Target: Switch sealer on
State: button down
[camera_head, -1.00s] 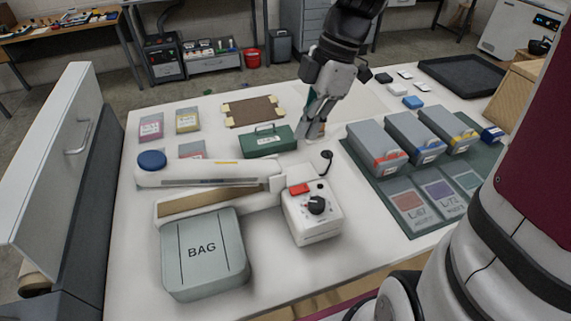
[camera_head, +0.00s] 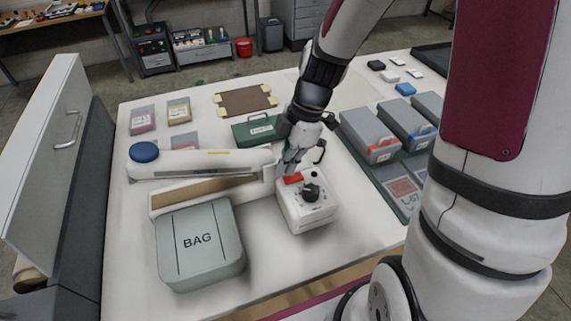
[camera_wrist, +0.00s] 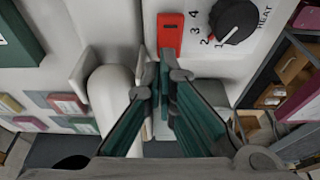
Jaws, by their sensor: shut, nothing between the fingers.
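The sealer (camera_head: 215,163) is a long white bar with a blue knob at its left end. Its white control box (camera_head: 308,212) stands at its right end. On the box's top are a red rocker switch (camera_head: 293,177) and a black heat dial (camera_head: 311,192). The wrist view shows the red switch (camera_wrist: 171,33) just beyond the fingertips, with the dial (camera_wrist: 235,22) to its right. My gripper (camera_head: 288,166) points down, shut and empty, at the back edge of the box near the switch. In the wrist view its green-padded fingers (camera_wrist: 163,80) are together; contact with the switch cannot be told.
Grey bins (camera_head: 370,135) stand on a green mat at the right. The table's front strip (camera_head: 270,270) is bare.

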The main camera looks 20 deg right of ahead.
jog(key=shift+f, duration=0.2)
jog(key=shift+a+f, duration=0.15)
jog(key=shift+f, duration=0.15)
jog(key=shift+d, duration=0.2)
jog(key=shift+d+r+p, duration=0.3)
jog(key=shift+d+p, duration=0.1)
jog(key=shift+d, duration=0.2)
